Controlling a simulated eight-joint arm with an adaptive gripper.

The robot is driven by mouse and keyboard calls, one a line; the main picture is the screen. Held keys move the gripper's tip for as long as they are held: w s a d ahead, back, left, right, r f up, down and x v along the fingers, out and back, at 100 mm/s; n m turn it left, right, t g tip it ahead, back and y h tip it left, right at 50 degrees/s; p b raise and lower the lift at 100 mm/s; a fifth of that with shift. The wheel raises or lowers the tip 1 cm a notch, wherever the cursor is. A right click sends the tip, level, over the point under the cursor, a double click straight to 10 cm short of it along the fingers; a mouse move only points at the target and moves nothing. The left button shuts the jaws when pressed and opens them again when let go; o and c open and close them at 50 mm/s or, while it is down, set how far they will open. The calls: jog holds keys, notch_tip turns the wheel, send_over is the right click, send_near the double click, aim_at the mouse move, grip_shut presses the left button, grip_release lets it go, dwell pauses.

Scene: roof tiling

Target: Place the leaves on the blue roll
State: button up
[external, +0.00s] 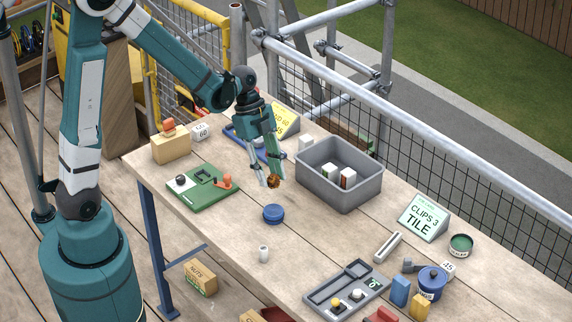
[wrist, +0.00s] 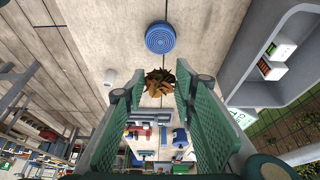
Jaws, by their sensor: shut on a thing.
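The leaves are a small brown, crumpled clump (external: 274,182), held between the fingertips of my gripper (external: 269,183) above the table. In the wrist view the clump (wrist: 160,83) sits between the two green fingers (wrist: 160,92), which are shut on it. The blue roll (external: 273,214) is a low, round blue piece lying flat on the table, just below the clump in the external view. In the wrist view the roll (wrist: 160,38) shows ridged rings and lies beyond the clump, apart from it. Nothing rests on the visible top of the roll.
A grey bin (external: 338,205) with small boxes stands right of my gripper. A green board (external: 203,187) lies to the left. A small white cylinder (external: 264,254) stands in front of the roll. A grey tray (external: 346,288) lies at the front. Bare table surrounds the roll.

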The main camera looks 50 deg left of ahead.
aim_at(269, 185)
jog(key=shift+f, duration=2.3)
jog(key=shift+f, duration=0.1)
jog(key=shift+f+b, duration=0.5)
jog(key=shift+f, duration=1.5)
jog(key=shift+f, duration=0.15)
jog(key=o, duration=0.7)
jog(key=p+v, duration=0.1)
jog(key=v, duration=1.1)
